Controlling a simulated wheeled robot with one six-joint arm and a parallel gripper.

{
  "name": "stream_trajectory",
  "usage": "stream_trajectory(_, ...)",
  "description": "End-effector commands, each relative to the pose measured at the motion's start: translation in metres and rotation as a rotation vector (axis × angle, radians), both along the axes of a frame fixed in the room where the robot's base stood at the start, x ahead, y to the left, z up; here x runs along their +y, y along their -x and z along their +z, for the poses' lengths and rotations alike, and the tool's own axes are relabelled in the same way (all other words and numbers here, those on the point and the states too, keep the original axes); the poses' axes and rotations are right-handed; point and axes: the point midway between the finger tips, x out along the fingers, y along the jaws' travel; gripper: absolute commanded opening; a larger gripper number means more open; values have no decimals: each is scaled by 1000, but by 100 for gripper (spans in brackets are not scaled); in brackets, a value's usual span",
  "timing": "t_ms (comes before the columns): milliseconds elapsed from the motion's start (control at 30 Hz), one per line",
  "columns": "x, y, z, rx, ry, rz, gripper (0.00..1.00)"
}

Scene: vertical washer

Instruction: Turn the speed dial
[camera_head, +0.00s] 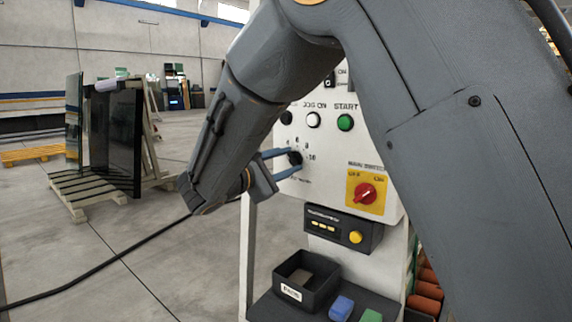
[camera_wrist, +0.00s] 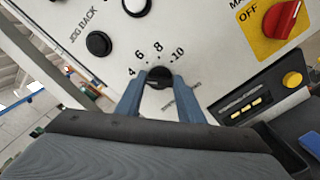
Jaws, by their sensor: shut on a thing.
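The speed dial (camera_head: 295,158) is a small black knob on the white control panel (camera_head: 330,148), with numbers printed around it. In the wrist view the dial (camera_wrist: 159,76) sits between my two blue fingers, below the numbers 4, 6, 8 and 10. My gripper (camera_head: 287,160) reaches the panel from the left and is shut on the dial, one finger on each side. It also shows in the wrist view (camera_wrist: 158,92). The fingers hide the dial's sides, and I cannot tell which number it points to.
The panel also carries a white JOG ON button (camera_head: 313,120), a green START button (camera_head: 345,122) and a red main switch (camera_head: 365,193). Below are a dark box with a yellow button (camera_head: 355,237) and a black bin (camera_head: 306,280). Glass panes (camera_head: 123,140) stand at left.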

Motion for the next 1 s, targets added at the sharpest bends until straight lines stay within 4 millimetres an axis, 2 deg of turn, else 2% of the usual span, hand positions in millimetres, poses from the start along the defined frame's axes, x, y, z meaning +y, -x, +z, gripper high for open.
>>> stream_trajectory(167,1,0,1,-1,-1,3,12)
stream_trajectory(200,1,0,1,-1,-1,3,38)
stream_trajectory(300,1,0,1,-1,1,2,53)
stream_trajectory(667,3,3,0,1,1,1,53)
stream_trajectory(1000,35,43,0,0,0,4,53)
